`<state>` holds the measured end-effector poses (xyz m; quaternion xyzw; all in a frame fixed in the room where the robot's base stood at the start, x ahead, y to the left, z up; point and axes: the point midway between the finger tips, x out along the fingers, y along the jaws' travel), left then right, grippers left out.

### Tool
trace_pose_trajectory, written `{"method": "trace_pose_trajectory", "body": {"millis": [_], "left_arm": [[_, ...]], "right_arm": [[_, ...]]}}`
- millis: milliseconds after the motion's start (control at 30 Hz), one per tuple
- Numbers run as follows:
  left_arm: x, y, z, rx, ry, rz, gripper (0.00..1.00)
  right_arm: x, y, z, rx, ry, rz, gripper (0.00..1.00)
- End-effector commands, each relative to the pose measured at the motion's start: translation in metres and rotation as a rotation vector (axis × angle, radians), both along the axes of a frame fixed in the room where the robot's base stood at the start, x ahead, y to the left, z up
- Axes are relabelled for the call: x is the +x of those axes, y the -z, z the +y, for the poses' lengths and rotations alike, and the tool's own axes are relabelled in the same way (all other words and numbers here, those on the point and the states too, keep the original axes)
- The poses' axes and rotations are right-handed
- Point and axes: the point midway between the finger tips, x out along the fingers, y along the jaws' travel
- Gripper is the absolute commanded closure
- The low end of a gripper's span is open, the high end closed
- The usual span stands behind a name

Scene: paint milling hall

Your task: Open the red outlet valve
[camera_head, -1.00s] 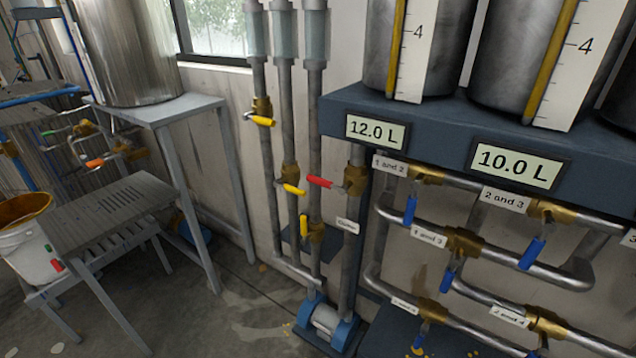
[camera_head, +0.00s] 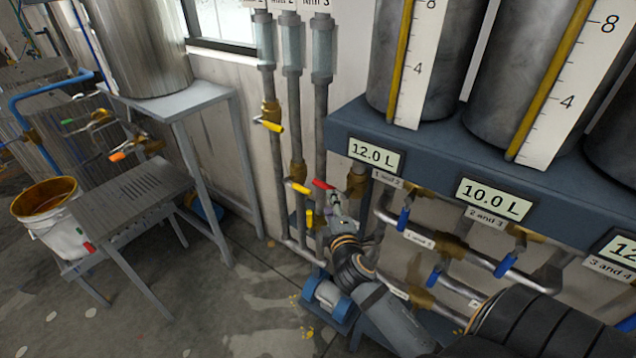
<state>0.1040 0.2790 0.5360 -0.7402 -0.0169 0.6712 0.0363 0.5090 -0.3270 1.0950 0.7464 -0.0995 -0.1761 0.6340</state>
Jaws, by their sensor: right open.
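The red outlet valve handle (camera_head: 321,184) sits on the brass fitting at the right of the vertical pipes, below the 12.0 L display. It points left from its fitting, with its tip slightly higher. My right gripper (camera_head: 335,198) is open, just below and to the right of the red handle in the picture. It overlaps the valve's surroundings; I cannot tell whether it touches the handle. The gripper and wrist hide part of the fitting and the pipe below. My left gripper is not in view.
Yellow-handled valves (camera_head: 298,187) are close left of the red one. Blue-handled valves (camera_head: 403,219) lie right, under the tank shelf (camera_head: 440,160). A pump (camera_head: 328,295) stands on the floor below. A bucket (camera_head: 48,205) and grey metal stand (camera_head: 110,215) are at left.

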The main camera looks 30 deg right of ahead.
Motion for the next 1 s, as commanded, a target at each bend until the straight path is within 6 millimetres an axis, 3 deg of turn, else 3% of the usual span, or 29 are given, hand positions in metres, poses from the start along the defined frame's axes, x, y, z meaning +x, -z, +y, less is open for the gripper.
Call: {"method": "trace_pose_trajectory", "body": {"millis": [500, 900, 1000], "left_arm": [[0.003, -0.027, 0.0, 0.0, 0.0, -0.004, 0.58], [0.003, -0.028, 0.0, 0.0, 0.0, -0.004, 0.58], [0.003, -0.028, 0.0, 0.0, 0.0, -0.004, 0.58]], "right_arm": [[0.084, 0.011, -0.033, 0.002, -0.001, 0.0, 0.58], [0.095, 0.015, -0.038, 0.005, -0.002, 0.0, 0.58], [0.095, 0.015, -0.038, 0.004, -0.002, 0.0, 0.7]]}}
